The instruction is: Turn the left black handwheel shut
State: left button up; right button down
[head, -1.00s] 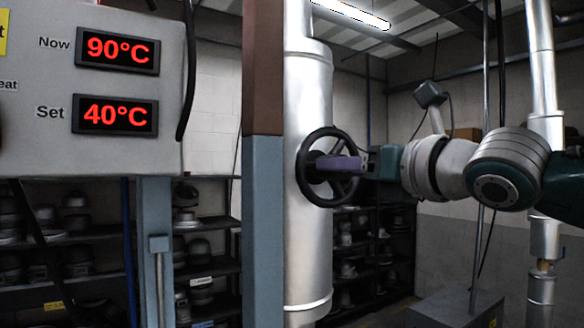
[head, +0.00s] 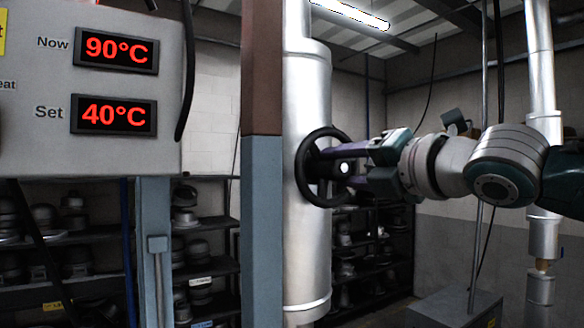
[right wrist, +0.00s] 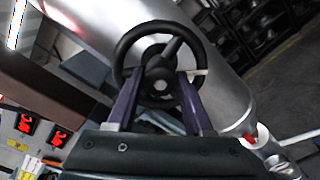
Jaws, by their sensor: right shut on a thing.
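The black handwheel (head: 301,168) sits on the front of a thick silver pipe (head: 308,250) in the head view. It also fills the upper middle of the right wrist view (right wrist: 122,50), with its rim, spokes and central hub visible. My right gripper (head: 322,164) reaches in from the right, facing the wheel. Its two purple fingers are shut on the handwheel, one on each side of the hub in the right wrist view (right wrist: 160,82). The exact contact at the fingertips is partly hidden. My left gripper is not in view.
A control panel (head: 60,155) at the upper left reads Now 90°C and Set 40°C. A brown and blue-grey post (head: 262,200) stands just left of the pipe. Another silver pipe (head: 541,60) is at the right. Shelves with hat forms (head: 205,265) stand behind.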

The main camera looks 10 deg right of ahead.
jog(key=m, duration=0.5)
jog(key=shift+m, duration=0.3)
jog(key=m, duration=0.6)
jog(key=m+b, duration=0.1)
jog(key=m, duration=0.5)
jog(key=shift+y, duration=0.3)
jog(key=m, duration=0.5)
jog(key=shift+f+m, duration=0.1)
jog(key=shift+m, duration=0.3)
jog(key=m, duration=0.4)
jog(key=shift+m, duration=0.3)
jog(key=m, duration=0.6)
jog(key=shift+p, duration=0.4)
jog(key=m, duration=0.5)
jog(key=shift+m, duration=3)
